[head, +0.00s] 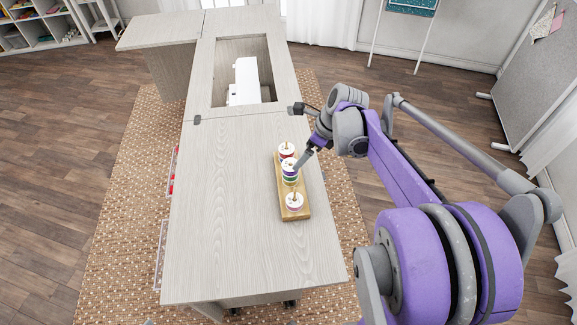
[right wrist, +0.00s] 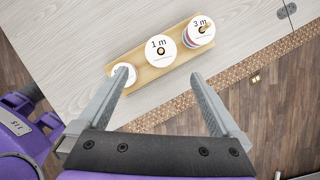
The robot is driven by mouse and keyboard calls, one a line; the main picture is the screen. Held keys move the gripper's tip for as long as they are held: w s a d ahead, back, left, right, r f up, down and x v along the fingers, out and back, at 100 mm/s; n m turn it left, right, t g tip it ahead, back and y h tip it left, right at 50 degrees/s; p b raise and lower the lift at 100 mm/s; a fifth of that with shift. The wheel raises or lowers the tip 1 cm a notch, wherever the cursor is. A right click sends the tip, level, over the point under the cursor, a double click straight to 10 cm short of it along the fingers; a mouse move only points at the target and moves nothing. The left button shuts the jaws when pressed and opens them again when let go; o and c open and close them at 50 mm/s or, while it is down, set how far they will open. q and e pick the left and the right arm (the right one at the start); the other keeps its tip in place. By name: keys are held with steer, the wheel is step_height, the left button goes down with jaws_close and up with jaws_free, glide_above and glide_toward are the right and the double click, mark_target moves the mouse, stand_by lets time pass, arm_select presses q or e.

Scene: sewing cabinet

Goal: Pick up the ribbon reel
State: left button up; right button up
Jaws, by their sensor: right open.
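Three ribbon reels stand on pegs of a wooden holder (head: 302,214) on the cabinet top. In the right wrist view, one reel is marked "3 m" (right wrist: 203,28), the middle one "1 m" (right wrist: 161,49), and the left one (right wrist: 126,69) is partly hidden by a finger. My right gripper (head: 298,164) is open and empty, close to the middle reel; contact cannot be told. My left gripper is not seen.
The grey wooden cabinet top (head: 225,230) is clear left of the holder. Farther back is a rectangular opening with a white machine (head: 247,80) in it. A metal hinge (head: 197,119) sits at the left edge. The holder stands near the right edge.

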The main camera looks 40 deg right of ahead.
mark_target(292, 165)
steer(key=x, duration=0.8)
steer(key=shift+w+a+r, duration=0.1)
steer(key=shift+w+a, duration=0.05)
steer(key=shift+w, duration=0.2)
steer(key=c, duration=1.4)
step_height(292, 165, up, 10)
steer(key=shift+p, duration=0.3)
steer(key=shift+r, duration=0.1)
